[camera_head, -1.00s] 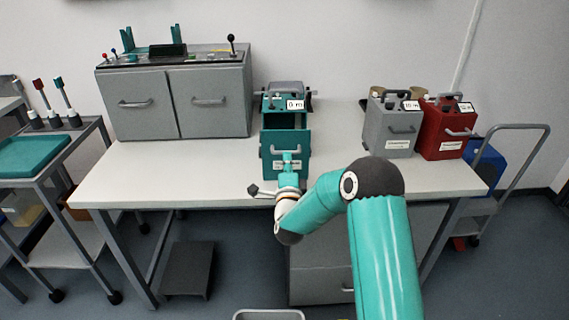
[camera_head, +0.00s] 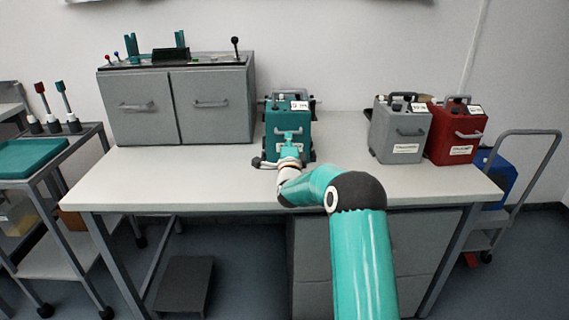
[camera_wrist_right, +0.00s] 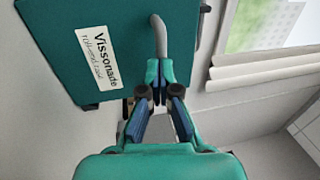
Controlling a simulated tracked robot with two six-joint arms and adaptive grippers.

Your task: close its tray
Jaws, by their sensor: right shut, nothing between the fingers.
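The teal printer (camera_head: 276,118) stands at the back middle of the workbench. Its tray, with a teal front panel (camera_head: 272,150), now sits close against the body; no gap shows in the head view. In the right wrist view the teal panel (camera_wrist_right: 50,50) carries a white label reading "Vissonade" and a grey handle (camera_wrist_right: 160,38). My right gripper (camera_wrist_right: 158,90) is shut and empty, its fingertips at the end of this handle; I cannot tell whether they touch. In the head view my right gripper (camera_head: 290,138) is in front of the panel. My left gripper is not in view.
A grey cabinet (camera_head: 175,105) stands left of the printer on the workbench (camera_head: 200,185). A grey canister (camera_head: 399,130) and a red canister (camera_head: 456,132) stand to its right. The bench surface in front is mostly clear. A trolley (camera_head: 50,180) stands at the left.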

